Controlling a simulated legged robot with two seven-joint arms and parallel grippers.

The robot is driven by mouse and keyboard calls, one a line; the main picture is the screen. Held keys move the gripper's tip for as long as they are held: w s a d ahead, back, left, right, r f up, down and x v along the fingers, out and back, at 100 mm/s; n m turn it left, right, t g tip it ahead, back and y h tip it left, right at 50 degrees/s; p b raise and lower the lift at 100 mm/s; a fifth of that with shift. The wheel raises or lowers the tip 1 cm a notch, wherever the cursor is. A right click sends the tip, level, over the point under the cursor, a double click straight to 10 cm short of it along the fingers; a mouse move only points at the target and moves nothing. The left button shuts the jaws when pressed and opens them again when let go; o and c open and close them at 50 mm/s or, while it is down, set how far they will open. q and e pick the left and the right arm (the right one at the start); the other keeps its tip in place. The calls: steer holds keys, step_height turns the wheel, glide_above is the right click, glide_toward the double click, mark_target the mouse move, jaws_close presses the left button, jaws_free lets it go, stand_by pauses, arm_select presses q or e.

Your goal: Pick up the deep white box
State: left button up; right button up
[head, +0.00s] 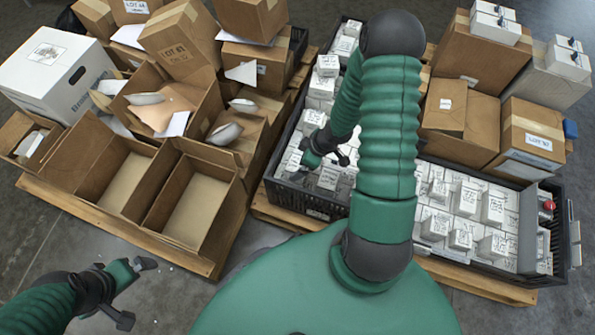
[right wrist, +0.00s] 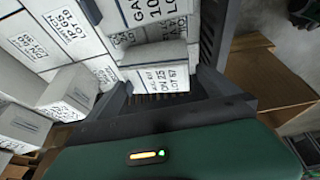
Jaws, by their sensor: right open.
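Many small white labelled boxes stand in the left black crate (head: 318,206). I cannot tell for certain which one is the deep white box. My right gripper (head: 318,163) is open, low over the boxes in this crate. In the right wrist view a white box marked LOT 67 (right wrist: 160,77) sits just ahead of the open right gripper (right wrist: 163,92), roughly between its fingers; I cannot tell whether they touch it. A large white carton (head: 55,78) stands at the far left. My left gripper (head: 134,290) is open and empty over the floor at lower left.
Open brown cartons (head: 193,203) crowd a pallet (head: 110,222) on the left. A right black crate (head: 486,262) holds more small white boxes. Closed brown cartons (head: 470,125) stand behind it. The crate wall (right wrist: 212,35) is close to the right gripper.

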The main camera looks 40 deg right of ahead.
steer(key=f+b, duration=0.2)
steer(key=f, duration=0.1)
steer(key=f+b, duration=0.1)
steer(key=f, duration=0.1)
steer(key=shift+w+a, duration=0.25)
steer(key=shift+w+f, duration=0.2)
steer(key=shift+f, duration=0.1)
steer(key=shift+a+r, duration=0.15)
steer(key=shift+r, duration=0.3)
steer(key=c, duration=0.4)
arm_select(q)
steer(key=x, duration=0.2)
steer(key=s+x, duration=0.1)
steer(key=x, duration=0.1)
steer(key=shift+d, duration=0.15)
arm_select(e)
steer(key=c, duration=0.7)
